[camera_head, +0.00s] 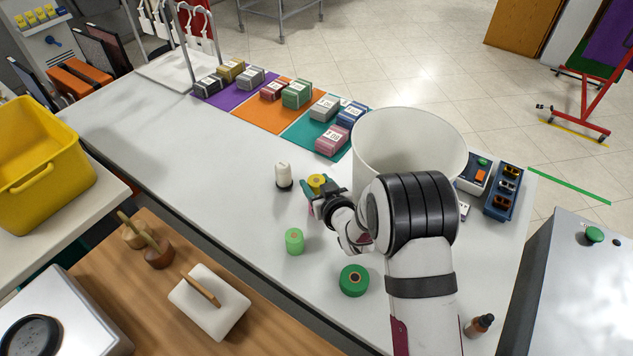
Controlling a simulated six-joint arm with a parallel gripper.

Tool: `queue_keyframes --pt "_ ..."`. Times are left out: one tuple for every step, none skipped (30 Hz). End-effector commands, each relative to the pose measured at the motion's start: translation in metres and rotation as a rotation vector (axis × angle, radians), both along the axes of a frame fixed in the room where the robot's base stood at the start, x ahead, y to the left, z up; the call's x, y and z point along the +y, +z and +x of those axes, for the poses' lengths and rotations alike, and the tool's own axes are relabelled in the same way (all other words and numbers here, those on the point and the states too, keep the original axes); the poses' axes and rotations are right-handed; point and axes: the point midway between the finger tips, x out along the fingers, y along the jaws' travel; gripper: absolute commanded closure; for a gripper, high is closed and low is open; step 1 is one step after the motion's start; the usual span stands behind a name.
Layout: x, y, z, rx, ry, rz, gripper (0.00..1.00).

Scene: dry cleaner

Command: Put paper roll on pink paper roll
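My gripper (318,190) is over the middle of the white counter, with its fingers around a small yellow paper roll (317,180). I cannot tell whether the fingers press on the roll. A small pinkish patch (311,208) shows just below the gripper; it may be the pink paper roll, mostly hidden by the gripper and wrist. A light green roll (294,241) stands upright in front of the gripper. A wider dark green roll (353,281) lies flat nearer the front.
A white spool or bottle with a dark base (283,175) stands just left of my gripper. A large white bin (408,125) stands behind my arm. Labelled boxes (297,92) line the back on coloured mats. A brown bottle (478,325) stands at front right. The counter's left part is clear.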

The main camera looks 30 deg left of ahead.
Motion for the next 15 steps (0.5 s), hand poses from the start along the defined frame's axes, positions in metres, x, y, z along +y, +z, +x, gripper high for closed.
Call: queue_keyframes --pt "0.0000 0.0003 0.0000 0.000 0.000 0.000 0.35" --pt "0.0000 0.0004 0.0000 0.000 0.000 0.000 0.29" --pt "0.0000 0.0004 0.0000 0.000 0.000 0.000 0.22" --pt "0.0000 0.0004 0.0000 0.000 0.000 0.000 0.19" --pt "0.0000 0.0004 0.0000 0.000 0.000 0.000 0.19" --pt "0.0000 0.0004 0.0000 0.000 0.000 0.000 0.19" --pt "0.0000 0.0004 0.0000 0.000 0.000 0.000 0.19" --pt "0.0000 0.0004 0.0000 0.000 0.000 0.000 0.19" --pt "0.0000 0.0004 0.0000 0.000 0.000 0.000 0.19" --pt "0.0000 0.0004 0.0000 0.000 0.000 0.000 0.19" --pt "0.0000 0.0005 0.0000 0.000 0.000 0.000 0.19" --pt "0.0000 0.0016 0.0000 0.000 0.000 0.000 0.19" --pt "0.0000 0.0034 0.0002 -0.001 0.000 0.001 0.19" --pt "-0.0021 0.0043 -0.0013 0.001 -0.001 0.000 0.19" --pt "-0.0065 0.0064 -0.0044 0.001 0.000 0.000 0.19"
